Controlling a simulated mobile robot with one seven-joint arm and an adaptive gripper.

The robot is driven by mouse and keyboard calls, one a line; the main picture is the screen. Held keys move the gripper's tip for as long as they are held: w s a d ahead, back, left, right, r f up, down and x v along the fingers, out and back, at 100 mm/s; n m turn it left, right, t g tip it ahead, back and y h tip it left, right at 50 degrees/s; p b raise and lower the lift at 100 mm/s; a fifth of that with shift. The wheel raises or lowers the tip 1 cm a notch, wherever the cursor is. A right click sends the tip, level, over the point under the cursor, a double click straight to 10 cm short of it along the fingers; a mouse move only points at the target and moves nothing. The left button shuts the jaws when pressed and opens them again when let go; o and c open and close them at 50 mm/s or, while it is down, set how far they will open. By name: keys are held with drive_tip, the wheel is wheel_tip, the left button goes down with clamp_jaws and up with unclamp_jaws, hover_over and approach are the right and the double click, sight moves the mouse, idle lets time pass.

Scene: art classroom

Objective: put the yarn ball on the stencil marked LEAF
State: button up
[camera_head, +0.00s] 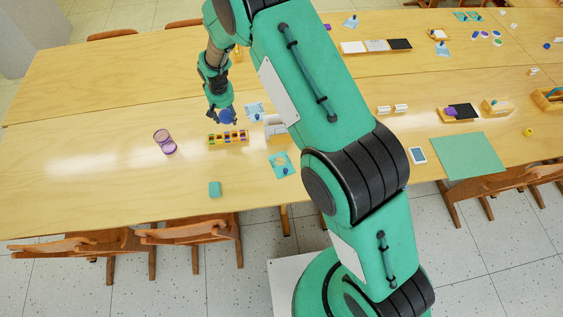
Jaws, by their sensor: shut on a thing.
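My gripper (219,114) hangs over the table left of my arm. It is shut on a small blue ball (228,117), which looks like the yarn ball. The ball seems to be above the tabletop, but the height is hard to judge. A teal sheet with a pale cut-out shape (281,158) lies at the table's near side, right of and nearer than the gripper; a small dark blue thing sits on it. A light blue printed card (255,109) lies just right of the gripper. No LEAF marking is readable at this size.
A wooden rack with coloured pieces (228,138) stands just in front of the gripper. A white holder (275,128) is to its right, a purple see-through jar (165,142) to the left, and a teal block (215,189) near the front edge. The table's left is clear.

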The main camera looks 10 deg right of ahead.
drive_tip(key=s+d+f+m+b, duration=0.1)
drive_tip(key=s+d, duration=0.7)
drive_tip(key=s, duration=0.3)
drive_tip(key=s+d+f+b, duration=0.1)
drive_tip(key=s+d, duration=0.8)
drive_tip(key=s, duration=0.3)
drive_tip(key=s+d+f+m+b, duration=0.1)
drive_tip(key=s+d+f+b, duration=0.1)
drive_tip(key=s+d, duration=0.6)
drive_tip(key=shift+s+d+m, duration=0.2)
drive_tip(key=shift+s+m, duration=0.1)
drive_tip(key=shift+s, duration=1.7)
hover_over(288, 162)
drive_tip(key=shift+s+f+b, duration=0.3)
drive_tip(key=shift+f+b, duration=0.15)
drive_tip(key=shift+f, duration=0.3)
drive_tip(key=shift+f+b, duration=0.5)
drive_tip(key=shift+f, duration=1.25)
drive_tip(key=shift+f, duration=0.15)
